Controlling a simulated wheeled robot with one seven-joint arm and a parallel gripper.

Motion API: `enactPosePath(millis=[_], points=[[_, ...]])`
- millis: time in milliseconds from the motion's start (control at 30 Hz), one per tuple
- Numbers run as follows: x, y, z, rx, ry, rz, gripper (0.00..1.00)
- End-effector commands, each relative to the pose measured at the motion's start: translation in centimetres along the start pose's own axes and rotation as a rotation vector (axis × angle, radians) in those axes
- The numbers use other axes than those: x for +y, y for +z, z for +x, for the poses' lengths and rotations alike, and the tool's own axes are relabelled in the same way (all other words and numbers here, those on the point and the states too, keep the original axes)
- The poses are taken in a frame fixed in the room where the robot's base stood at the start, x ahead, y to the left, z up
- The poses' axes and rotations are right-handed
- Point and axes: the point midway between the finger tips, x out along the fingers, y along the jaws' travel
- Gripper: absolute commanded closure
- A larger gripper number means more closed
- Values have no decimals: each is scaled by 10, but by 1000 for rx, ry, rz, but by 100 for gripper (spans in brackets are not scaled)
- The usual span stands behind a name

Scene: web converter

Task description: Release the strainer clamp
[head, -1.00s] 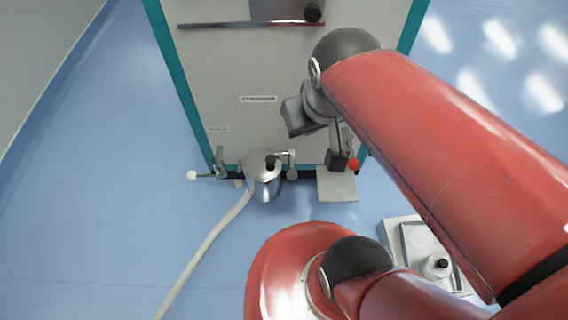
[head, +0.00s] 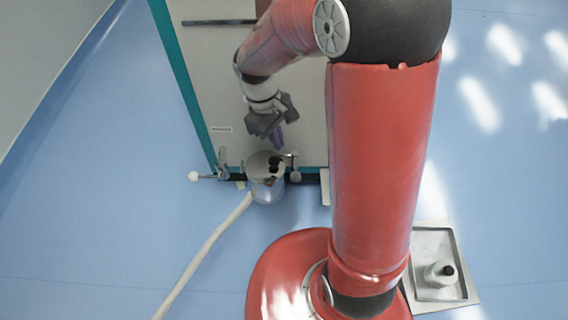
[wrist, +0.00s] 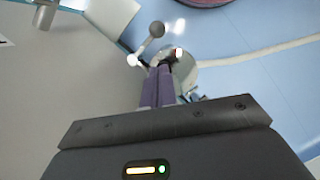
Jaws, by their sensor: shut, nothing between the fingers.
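The strainer is a silver round pot (head: 268,190) low at the front of the grey machine cabinet, with a black knob (head: 273,163) on top. A small metal fitting with a rounded grey end (head: 295,174) stands at its right side; I cannot tell which of these parts is the clamp. My gripper (head: 278,147) is shut and empty, pointing down just above the strainer, apparently not touching it. In the wrist view its purple fingers (wrist: 160,70) partly cover the pot (wrist: 184,68). A lever with a grey ball (wrist: 157,29) shows beyond the fingertips.
A lever with a white ball (head: 193,176) sticks out left of the strainer. A pale hose (head: 205,250) runs from the pot across the blue floor. A metal tray (head: 460,294) holding a small black-topped container stands at right. The floor at left is clear.

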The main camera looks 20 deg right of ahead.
Motion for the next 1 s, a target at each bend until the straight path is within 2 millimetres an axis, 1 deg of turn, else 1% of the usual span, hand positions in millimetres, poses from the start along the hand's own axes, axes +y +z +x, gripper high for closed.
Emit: enactPosePath(millis=[100, 467, 567, 667, 900, 1000], points=[[0, -5, 7, -15, -8, -20, 100], [0, -5, 8, -18, -9, -23, 100], [0, -5, 13, -19, -10, -23, 100], [0, -4, 25, -20, -10, -23, 100], [-1, -4, 70, -22, -12, -22, 100], [-1, -3, 86, -20, -10, -23, 100]])
